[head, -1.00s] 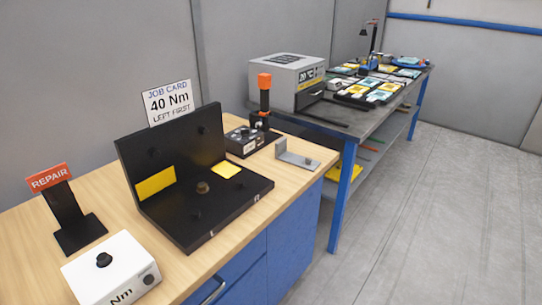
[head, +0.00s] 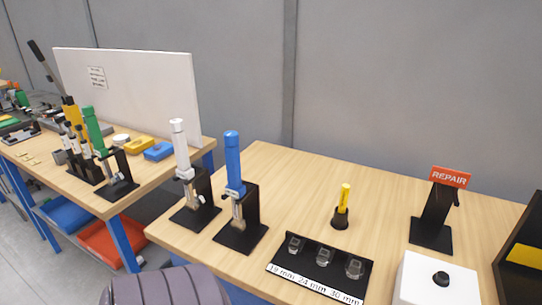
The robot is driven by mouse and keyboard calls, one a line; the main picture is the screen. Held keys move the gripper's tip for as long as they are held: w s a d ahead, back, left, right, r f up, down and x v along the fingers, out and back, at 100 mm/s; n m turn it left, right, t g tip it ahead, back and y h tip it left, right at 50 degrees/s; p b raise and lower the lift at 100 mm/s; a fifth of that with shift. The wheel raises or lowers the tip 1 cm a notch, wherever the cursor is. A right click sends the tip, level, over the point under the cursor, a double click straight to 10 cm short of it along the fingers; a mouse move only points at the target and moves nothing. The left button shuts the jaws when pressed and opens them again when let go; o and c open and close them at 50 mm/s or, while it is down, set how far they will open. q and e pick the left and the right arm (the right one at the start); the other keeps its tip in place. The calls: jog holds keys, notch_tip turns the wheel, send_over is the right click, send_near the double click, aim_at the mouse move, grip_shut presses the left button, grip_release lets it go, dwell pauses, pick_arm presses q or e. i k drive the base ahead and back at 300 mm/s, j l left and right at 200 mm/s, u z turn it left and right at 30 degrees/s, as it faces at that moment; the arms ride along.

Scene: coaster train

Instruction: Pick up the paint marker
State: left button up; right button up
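The paint marker appears to be the yellow upright stick (head: 345,197) in a small black round holder (head: 340,219) on the wooden bench, right of centre in the head view. It stands behind the socket tray and left of the REPAIR stand. Neither of my grippers shows in the head view. A grey ribbed part, likely of my own arm, shows at the bottom edge, left of centre, apart from the marker.
Blue (head: 233,165) and white (head: 179,150) tools stand in black holders to the marker's left. A black socket tray (head: 318,267) lies in front. The REPAIR stand (head: 432,218) and a white box (head: 425,280) are to the right. Bare wood surrounds the marker's holder.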

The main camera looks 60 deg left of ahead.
aim_at(344, 189)
jog(key=u, duration=1.4)
jog(key=i+j+z, duration=0.15)
jog(key=j, duration=0.45)
jog(key=k, duration=0.05)
